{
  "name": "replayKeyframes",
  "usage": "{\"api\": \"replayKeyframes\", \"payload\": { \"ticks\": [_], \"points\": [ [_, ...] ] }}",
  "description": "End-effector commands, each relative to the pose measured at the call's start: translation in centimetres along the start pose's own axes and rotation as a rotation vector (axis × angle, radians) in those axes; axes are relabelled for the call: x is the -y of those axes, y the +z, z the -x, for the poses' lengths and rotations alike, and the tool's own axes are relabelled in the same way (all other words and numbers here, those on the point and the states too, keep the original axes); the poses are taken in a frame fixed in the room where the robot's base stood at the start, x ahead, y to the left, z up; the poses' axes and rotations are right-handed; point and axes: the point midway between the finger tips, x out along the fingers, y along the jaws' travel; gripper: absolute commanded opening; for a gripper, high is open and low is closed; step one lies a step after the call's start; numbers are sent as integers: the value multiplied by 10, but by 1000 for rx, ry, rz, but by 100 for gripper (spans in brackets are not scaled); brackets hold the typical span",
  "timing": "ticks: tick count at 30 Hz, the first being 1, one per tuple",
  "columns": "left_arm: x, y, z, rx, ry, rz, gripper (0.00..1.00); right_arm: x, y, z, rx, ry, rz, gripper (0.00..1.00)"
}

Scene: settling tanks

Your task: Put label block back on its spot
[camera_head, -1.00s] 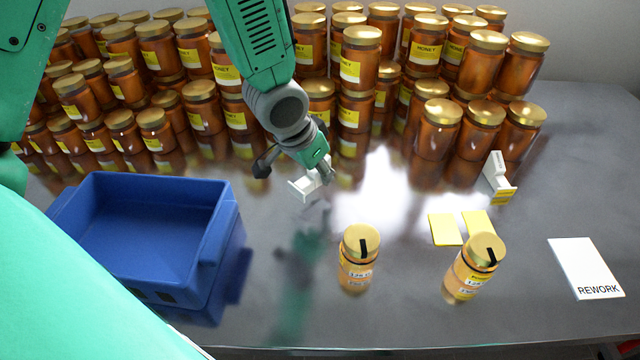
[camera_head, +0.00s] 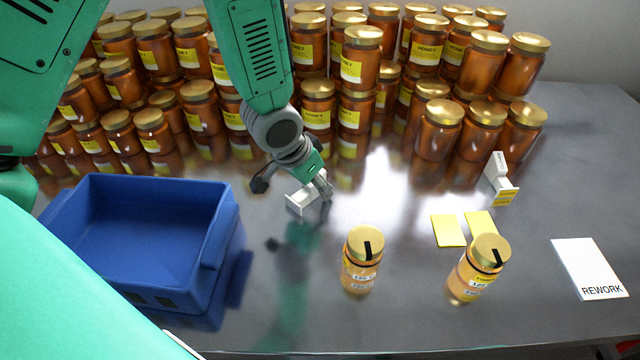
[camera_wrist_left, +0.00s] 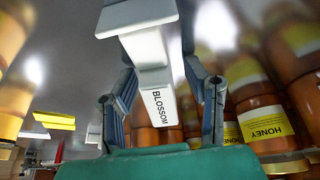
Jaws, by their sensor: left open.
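A white label block (camera_head: 301,201) is at the middle of the table, partly hidden by my left gripper (camera_head: 322,188). In the left wrist view the white block (camera_wrist_left: 152,48) has a face reading BLOSSOM and lies between the two fingers of the left gripper (camera_wrist_left: 165,88). The fingers are open, one on each side of it; I cannot tell if either touches it. A second white block (camera_head: 499,176) with a yellow front stands at the right. My right gripper is not in view.
Stacked honey jars (camera_head: 360,65) fill the back. A blue bin (camera_head: 215,235) stands at left. Two gold-lidded jars (camera_head: 361,272) (camera_head: 470,282) stand in front, near two yellow cards (camera_head: 448,231) (camera_head: 480,223). A white REWORK card (camera_head: 587,266) lies at right.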

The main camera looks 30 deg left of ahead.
Motion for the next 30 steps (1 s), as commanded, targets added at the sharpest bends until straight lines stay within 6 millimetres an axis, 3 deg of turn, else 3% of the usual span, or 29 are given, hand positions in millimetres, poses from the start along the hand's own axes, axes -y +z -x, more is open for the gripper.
{"api": "replayKeyframes", "payload": {
  "ticks": [5, 12, 18, 22, 30],
  "points": [
    [-2, -3, 21, -2, -3, 0, 42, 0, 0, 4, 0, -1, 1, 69],
    [-6, -5, 74, -4, -7, 0, 42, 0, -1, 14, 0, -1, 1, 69],
    [-4, -4, 108, -2, -4, -1, 42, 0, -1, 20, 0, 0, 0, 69],
    [-3, -3, 118, -1, -2, 0, 42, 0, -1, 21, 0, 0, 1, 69],
    [-3, -2, 121, 2, -3, -1, 42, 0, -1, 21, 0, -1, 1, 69]
  ]
}}
